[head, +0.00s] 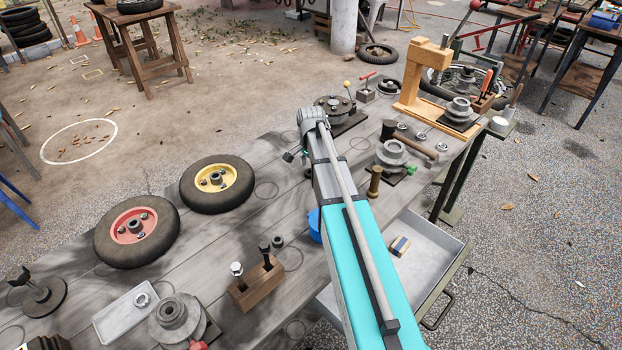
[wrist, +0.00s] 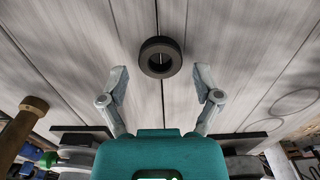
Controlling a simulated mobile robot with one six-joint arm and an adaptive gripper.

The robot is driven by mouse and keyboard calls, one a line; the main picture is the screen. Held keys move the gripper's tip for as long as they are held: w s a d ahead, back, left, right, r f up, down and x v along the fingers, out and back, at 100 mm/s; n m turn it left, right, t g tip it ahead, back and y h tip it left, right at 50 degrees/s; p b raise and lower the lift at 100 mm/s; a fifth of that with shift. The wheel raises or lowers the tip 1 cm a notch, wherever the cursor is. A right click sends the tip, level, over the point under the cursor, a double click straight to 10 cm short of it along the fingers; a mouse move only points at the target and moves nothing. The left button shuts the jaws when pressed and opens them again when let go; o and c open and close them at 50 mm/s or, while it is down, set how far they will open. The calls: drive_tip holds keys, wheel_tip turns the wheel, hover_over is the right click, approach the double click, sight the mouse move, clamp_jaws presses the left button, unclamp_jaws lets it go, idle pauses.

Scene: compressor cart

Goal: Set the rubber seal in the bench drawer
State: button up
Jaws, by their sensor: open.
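The rubber seal, a small thick black ring (wrist: 161,57), lies flat on the grey plank bench in the wrist view. My gripper (wrist: 161,78) is open, with one finger to each side of the ring and the ring slightly beyond the fingertips. The fingers do not touch it. In the head view my teal arm crosses the bench and hides most of the gripper; I cannot make out this ring there. The bench drawer (head: 447,250) is a pulled-out grey tray at the bench's right side, partly hidden by my arm. A small block (head: 400,246) lies in it.
Two wheels, red-hubbed (head: 133,228) and yellow-hubbed (head: 217,182), lie on the bench. A wooden block with bolts (head: 257,285) stands left of my arm. A brass post (head: 375,181) and a pulley (head: 392,154) stand to its right. A wooden press frame (head: 427,75) is farther back.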

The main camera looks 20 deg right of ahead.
drive_tip(key=shift+f+b, duration=0.5)
drive_tip(key=shift+f, duration=0.25)
drive_tip(key=c, duration=1)
drive_tip(key=shift+r, duration=0.1)
wheel_tip(320, 180, up, 2)
drive_tip(key=p, duration=0.2)
drive_tip(key=shift+r+p, duration=0.25)
drive_tip(key=shift+p, duration=0.15)
drive_tip(key=shift+s+a+r+p, duration=0.75)
drive_tip(key=shift+s+r+p, duration=1)
drive_tip(key=shift+s, duration=0.45)
drive_tip(key=shift+s+a+r+p, duration=0.75)
drive_tip(key=shift+s+r+p, duration=0.95)
drive_tip(key=shift+s, duration=0.55)
drive_tip(key=shift+s+a+r+p, duration=0.75)
drive_tip(key=shift+s+r+p, duration=1)
drive_tip(key=shift+s, duration=0.45)
